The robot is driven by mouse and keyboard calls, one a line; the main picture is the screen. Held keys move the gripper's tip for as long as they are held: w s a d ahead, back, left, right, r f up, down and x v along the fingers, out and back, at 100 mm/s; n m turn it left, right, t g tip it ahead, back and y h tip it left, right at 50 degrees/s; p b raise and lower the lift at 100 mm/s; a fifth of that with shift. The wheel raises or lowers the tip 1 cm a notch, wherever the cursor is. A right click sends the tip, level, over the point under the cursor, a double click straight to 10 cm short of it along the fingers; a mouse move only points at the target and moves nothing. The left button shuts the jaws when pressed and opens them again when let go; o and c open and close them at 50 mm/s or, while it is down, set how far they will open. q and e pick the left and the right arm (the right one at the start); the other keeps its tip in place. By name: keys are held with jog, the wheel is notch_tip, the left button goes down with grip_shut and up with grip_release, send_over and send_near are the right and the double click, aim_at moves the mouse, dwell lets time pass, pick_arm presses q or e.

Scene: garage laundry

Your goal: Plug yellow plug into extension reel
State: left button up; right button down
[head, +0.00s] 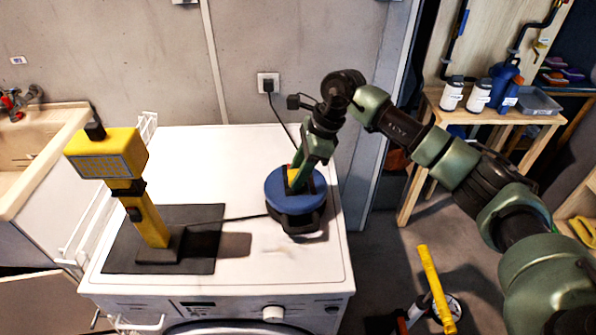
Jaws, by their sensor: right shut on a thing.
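The extension reel (279,189) is a round blue-topped drum with a black base, standing on the white washing machine near its right side. The yellow plug (291,176) shows as a small yellow patch at the top of the reel. My right gripper (297,179) reaches down from above and is shut on the yellow plug, right at the reel's top. The fingers hide most of the plug, so I cannot tell whether it sits in a socket. My left gripper is not in view.
A yellow work lamp (152,222) stands on a dark mat (118,252) on the washing machine (200,140), left of the reel. A black cable runs from the lamp's base to the reel. A wall socket (268,83) holds a black plug. A wooden bench (432,103) with bottles stands at right.

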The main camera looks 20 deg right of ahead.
jog(key=shift+f, duration=0.2)
jog(key=c, duration=0.9)
grip_release()
jog(key=shift+o, duration=0.2)
jog(key=shift+r, duration=0.1)
jog(key=shift+d+r, duration=0.2)
jog(key=shift+r, duration=0.1)
jog(key=b+v, duration=0.1)
jog(key=v, duration=0.6)
jog(key=shift+b, duration=0.4)
jog(key=shift+s+f, duration=0.15)
